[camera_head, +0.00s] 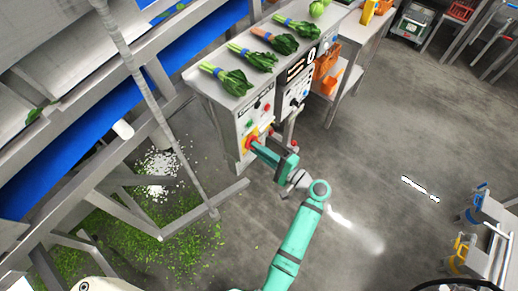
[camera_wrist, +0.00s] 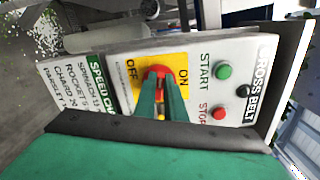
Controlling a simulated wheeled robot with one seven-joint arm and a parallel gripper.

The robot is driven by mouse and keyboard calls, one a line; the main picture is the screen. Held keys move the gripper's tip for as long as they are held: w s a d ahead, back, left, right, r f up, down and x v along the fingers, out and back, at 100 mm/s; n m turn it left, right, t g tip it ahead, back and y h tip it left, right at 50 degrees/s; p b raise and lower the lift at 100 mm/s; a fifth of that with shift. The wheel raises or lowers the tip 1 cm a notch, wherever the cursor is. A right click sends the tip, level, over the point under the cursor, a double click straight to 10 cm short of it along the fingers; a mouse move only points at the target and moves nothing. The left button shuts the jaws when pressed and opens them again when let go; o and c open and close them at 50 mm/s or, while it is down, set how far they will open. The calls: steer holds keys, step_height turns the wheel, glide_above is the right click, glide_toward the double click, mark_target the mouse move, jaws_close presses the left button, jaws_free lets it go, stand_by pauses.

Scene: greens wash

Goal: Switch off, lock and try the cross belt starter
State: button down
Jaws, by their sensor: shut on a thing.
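The cross belt starter (camera_wrist: 120,40) is a pale panel marked CROSS BELT; in the head view it is the box front (camera_head: 240,122) at the end of the steel table. It has a red rotary handle (camera_wrist: 158,72) on a yellow plate marked ON and OFF, a green START button (camera_wrist: 223,72) and a red STOP button (camera_wrist: 219,114). My gripper (camera_wrist: 162,95) is shut on the red handle, its green fingers hiding part of it. The handle's exact setting is partly hidden. It also shows in the head view (camera_head: 252,145). No padlock shows clearly.
Bunches of greens (camera_head: 230,78) lie on the steel table above the panel. A second control panel (camera_head: 296,92) and orange bins (camera_head: 326,64) stand to the right. A steel frame (camera_head: 180,228) and spilled green bits lie left. The floor to the right is mostly clear.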

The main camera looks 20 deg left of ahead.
steer(key=shift+f+n, duration=0.15)
steer(key=shift+n, duration=1.25)
steer(key=c, duration=1.8)
jaws_free()
steer(key=v, duration=1.1)
steer(key=shift+a, duration=0.1)
